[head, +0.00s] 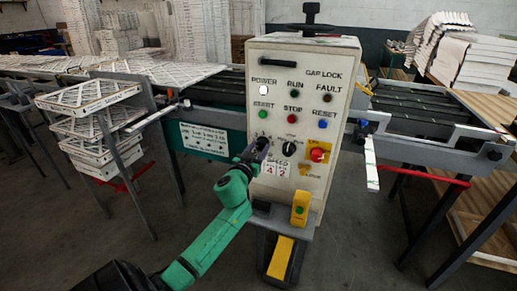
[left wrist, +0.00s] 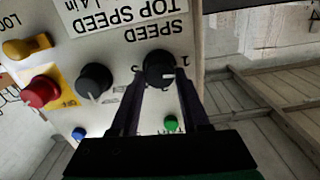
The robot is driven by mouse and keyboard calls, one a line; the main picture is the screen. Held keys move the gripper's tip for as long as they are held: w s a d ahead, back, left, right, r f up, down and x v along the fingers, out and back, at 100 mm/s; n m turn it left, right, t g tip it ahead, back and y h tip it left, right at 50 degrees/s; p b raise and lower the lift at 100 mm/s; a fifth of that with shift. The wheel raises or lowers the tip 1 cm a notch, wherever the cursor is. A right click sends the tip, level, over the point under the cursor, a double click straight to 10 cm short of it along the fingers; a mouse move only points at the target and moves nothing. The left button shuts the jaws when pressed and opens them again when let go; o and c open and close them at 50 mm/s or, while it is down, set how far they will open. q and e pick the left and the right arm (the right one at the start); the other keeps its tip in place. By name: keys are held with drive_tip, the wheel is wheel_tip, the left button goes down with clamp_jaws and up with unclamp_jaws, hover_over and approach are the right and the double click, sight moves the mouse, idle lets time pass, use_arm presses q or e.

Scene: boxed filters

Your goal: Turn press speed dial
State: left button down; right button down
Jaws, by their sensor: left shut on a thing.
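The control box (head: 300,80) stands upright in the middle of the head view. The press speed dial (left wrist: 160,66) is a round black knob with a light pointer mark, under a SPEED label in the left wrist view, which shows the panel upside down. My left gripper (left wrist: 161,84) is shut on this dial, with one dark finger on each side of it. In the head view my left gripper (head: 251,154) reaches the panel's lower left and mostly hides the dial. My right gripper is not in view.
A second black knob (left wrist: 95,80) and a red button (left wrist: 41,91) sit beside the dial. Green, red and blue buttons line the panel above. A yellow switch box (head: 300,208) juts out below. Stacked filters (head: 95,125) stand at left.

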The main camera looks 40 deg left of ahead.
use_arm(q)
drive_tip(key=m, duration=0.6)
drive_tip(key=shift+d+f+m, duration=0.1)
drive_tip(key=shift+m, duration=0.3)
drive_tip(key=m, duration=0.6)
drive_tip(key=shift+f, duration=0.1)
drive_tip(key=m, duration=0.6)
drive_tip(key=shift+m, duration=0.4)
drive_tip(key=m, duration=0.6)
drive_tip(key=shift+f, duration=0.1)
drive_tip(key=shift+c, duration=2)
unclamp_jaws()
drive_tip(key=shift+w, duration=0.1)
